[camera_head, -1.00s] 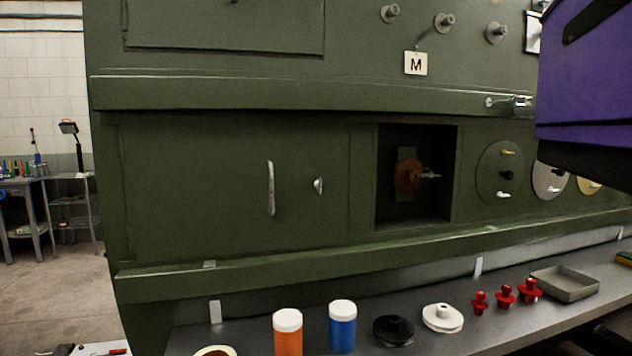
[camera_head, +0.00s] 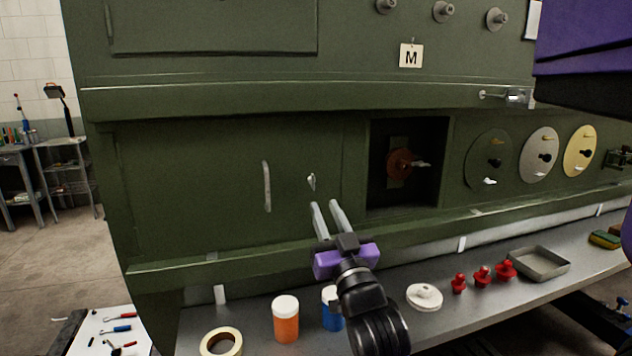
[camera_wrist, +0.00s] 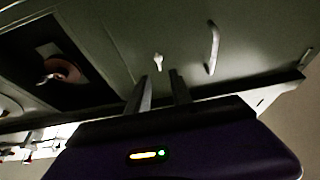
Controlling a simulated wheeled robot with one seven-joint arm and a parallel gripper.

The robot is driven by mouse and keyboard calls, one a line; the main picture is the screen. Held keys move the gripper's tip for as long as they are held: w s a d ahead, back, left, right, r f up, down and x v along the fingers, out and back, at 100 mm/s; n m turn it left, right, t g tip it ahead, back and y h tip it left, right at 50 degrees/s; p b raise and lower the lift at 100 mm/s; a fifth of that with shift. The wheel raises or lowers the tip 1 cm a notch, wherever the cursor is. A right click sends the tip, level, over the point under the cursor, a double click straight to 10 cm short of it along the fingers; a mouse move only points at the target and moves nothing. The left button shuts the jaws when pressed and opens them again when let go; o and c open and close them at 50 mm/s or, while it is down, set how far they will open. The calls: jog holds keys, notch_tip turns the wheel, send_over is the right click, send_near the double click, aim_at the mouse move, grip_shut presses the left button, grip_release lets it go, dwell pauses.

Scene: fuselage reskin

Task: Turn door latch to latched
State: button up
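The door latch (camera_head: 311,181) is a small pale metal knob on the green door panel (camera_head: 215,195), right of the long vertical door handle (camera_head: 267,186). My gripper (camera_head: 325,205) is just below the latch in the head view, its two fingers apart and pointing up toward it. In the wrist view the latch (camera_wrist: 158,62) lies beyond the tips of my gripper (camera_wrist: 158,75), and the handle (camera_wrist: 212,47) is to its right. Nothing is between the fingers. The fingers appear apart from the latch.
A dark recess (camera_head: 375,185) with a red-brown fitting is right of the door. Below, the grey shelf (camera_head: 255,318) holds an orange jar (camera_head: 286,320), a blue jar (camera_head: 332,312), a white disc (camera_head: 424,297), several red plugs and a tray (camera_head: 540,264). A green ledge (camera_head: 230,266) runs under the door.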

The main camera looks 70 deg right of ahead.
aim_at(314, 183)
jog(key=p+x, duration=0.2)
jog(key=x, duration=0.6)
jog(key=shift+s+f, duration=0.1)
grip_shut()
